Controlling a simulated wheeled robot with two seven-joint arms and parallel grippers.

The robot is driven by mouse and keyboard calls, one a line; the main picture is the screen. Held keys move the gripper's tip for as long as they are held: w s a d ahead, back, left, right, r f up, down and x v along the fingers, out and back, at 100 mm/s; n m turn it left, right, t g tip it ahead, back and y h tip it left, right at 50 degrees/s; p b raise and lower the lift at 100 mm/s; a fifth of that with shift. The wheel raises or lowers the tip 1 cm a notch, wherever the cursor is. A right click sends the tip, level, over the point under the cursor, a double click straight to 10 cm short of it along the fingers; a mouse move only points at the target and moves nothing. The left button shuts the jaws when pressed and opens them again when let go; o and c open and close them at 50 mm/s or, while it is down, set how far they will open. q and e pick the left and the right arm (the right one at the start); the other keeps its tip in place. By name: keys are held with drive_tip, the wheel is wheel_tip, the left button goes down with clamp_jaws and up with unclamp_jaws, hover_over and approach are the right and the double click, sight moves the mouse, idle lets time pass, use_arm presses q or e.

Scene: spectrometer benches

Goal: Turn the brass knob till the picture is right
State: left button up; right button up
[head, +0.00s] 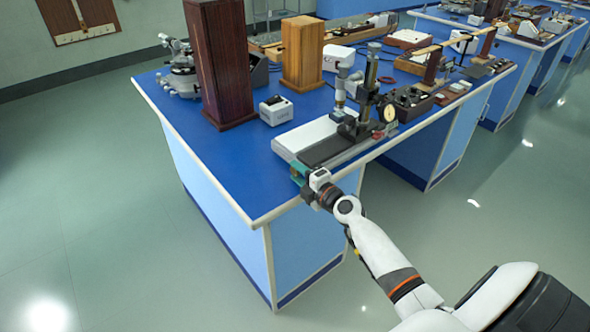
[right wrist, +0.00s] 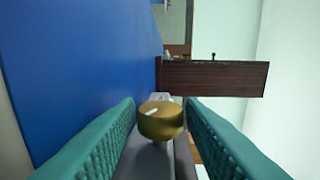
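The brass knob (right wrist: 160,121) is in the right wrist view, with a short white mark on its face. My right gripper (right wrist: 160,112) has its two teal fingers on either side of the knob, with a narrow gap showing on each side. In the head view my right gripper (head: 301,173) is at the front edge of the blue bench, by the near end of an instrument with a dark and pale base (head: 322,150); the knob is hidden there. No picture or screen can be made out. My left gripper is not in view.
On the blue bench (head: 250,185) stand a tall dark wooden block (head: 222,65), a lighter wooden block (head: 302,55) and a small white box (head: 276,110). An upright microscope-like column (head: 366,90) rises from the instrument. The bench's near left corner is clear.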

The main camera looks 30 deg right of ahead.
drive_tip(key=shift+w+a, duration=0.1)
drive_tip(key=shift+w, duration=0.6)
